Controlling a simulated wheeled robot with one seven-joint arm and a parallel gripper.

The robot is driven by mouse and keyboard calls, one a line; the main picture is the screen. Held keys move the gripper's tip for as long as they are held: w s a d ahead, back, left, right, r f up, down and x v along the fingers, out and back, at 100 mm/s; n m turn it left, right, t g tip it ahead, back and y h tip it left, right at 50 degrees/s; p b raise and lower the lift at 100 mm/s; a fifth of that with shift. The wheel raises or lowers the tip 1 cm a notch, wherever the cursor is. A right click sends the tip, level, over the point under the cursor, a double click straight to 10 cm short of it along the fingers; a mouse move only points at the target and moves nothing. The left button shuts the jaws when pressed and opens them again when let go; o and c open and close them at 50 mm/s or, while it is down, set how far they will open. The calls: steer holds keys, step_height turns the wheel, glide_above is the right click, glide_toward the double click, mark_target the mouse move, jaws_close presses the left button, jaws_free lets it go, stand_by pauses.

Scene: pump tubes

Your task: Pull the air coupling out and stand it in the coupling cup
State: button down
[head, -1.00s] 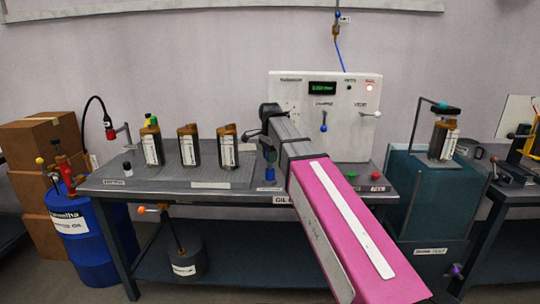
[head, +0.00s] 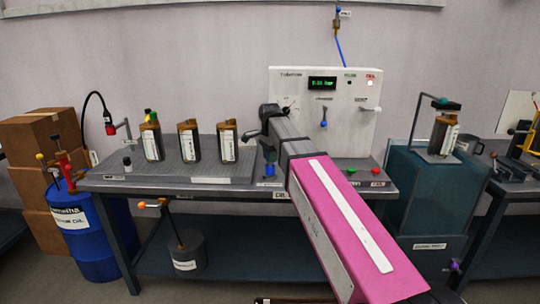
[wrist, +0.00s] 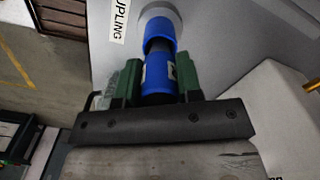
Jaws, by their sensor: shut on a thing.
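My gripper (wrist: 156,88) is shut on the air coupling (wrist: 158,72), a blue body with a white label between green fingers in the wrist view. A dark stem runs from it toward a blue coupling cup (wrist: 160,30) on the grey surface, in line with it. I cannot tell how far the stem is inside the cup. A white label ending in "UPLING" (wrist: 120,20) lies beside the cup. In the head view the blue cup (head: 269,171) shows at the bench front, left of my arm. My arm hides most of the gripper there.
A white panel (head: 345,105) with display and levers stands behind my arm. Several brown bottles (head: 190,142) stand on the bench to the left. Green and red buttons (head: 352,170) sit at the right. A blue hose (head: 341,50) hangs above the panel.

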steer(key=shift+f, duration=0.55)
steer(key=c, duration=0.7)
jaws_free()
step_height(320, 180, up, 11)
steer(key=shift+f, duration=0.1)
